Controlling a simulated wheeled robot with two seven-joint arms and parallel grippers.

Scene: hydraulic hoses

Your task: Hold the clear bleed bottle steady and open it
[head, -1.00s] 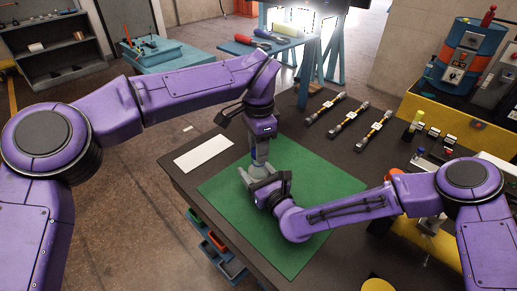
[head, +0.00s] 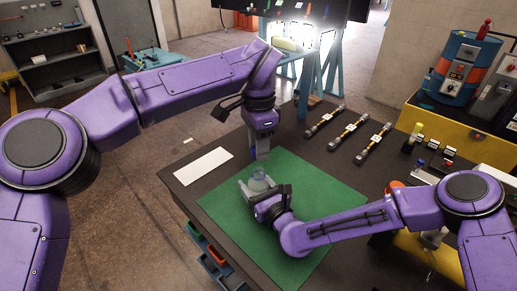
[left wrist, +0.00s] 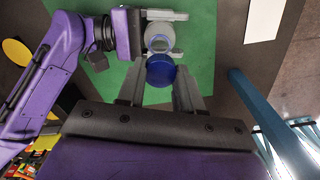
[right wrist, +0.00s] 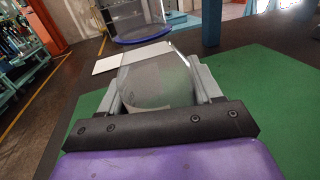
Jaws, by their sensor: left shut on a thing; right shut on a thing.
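The clear bleed bottle (head: 259,184) stands upright over the green mat (head: 325,187). My right gripper (head: 258,190) is shut around its sides; the right wrist view shows the clear body (right wrist: 158,82) between the fingers. My left gripper (head: 262,153) is above the bottle, pointing down. In the left wrist view its fingers are shut on a round blue cap (left wrist: 160,70). The bottle's round top (left wrist: 160,40) shows beside the cap there. In the right wrist view the blue rim of the cap (right wrist: 142,36) is above the bottle, apart from it.
A white sheet (head: 203,165) lies left of the mat on the dark table. Several hose pieces (head: 347,137) lie in a row behind it. A yellow case with a blue and orange drum (head: 462,65) stands at the right. The mat around the bottle looks clear.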

